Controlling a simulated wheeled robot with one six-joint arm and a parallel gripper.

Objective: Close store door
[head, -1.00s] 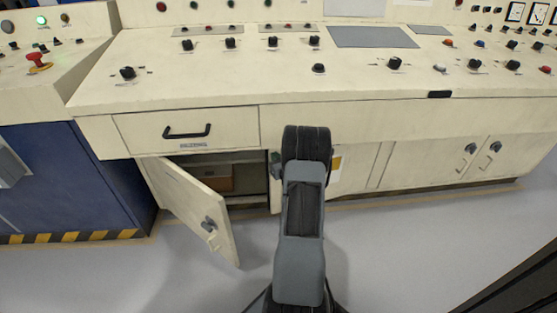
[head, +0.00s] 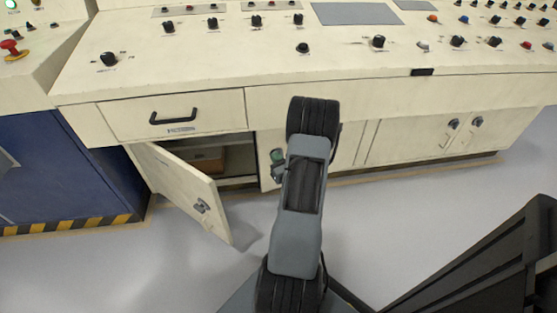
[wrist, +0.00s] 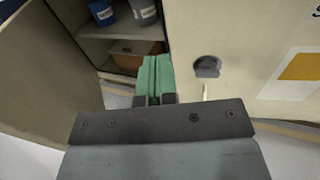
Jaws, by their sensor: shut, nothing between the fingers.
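The store door (head: 185,188) is a cream panel with a dark latch, hinged at its left and standing open into the room in the head view. In the wrist view the door (wrist: 45,70) fills the left side. Behind it the store compartment (head: 235,162) shows shelves. My gripper (wrist: 156,62) has green fingers, shut together and empty. It is in front of the opening, right of the door and apart from it. In the head view my gripper (head: 278,157) is partly hidden behind my arm.
Blue and grey cans (wrist: 143,10) and a brown box (wrist: 135,60) are inside the store. A closed cabinet door with a latch (wrist: 207,67) is at right. A closed drawer (head: 170,117) is above. Grey floor (head: 160,270) is clear in front.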

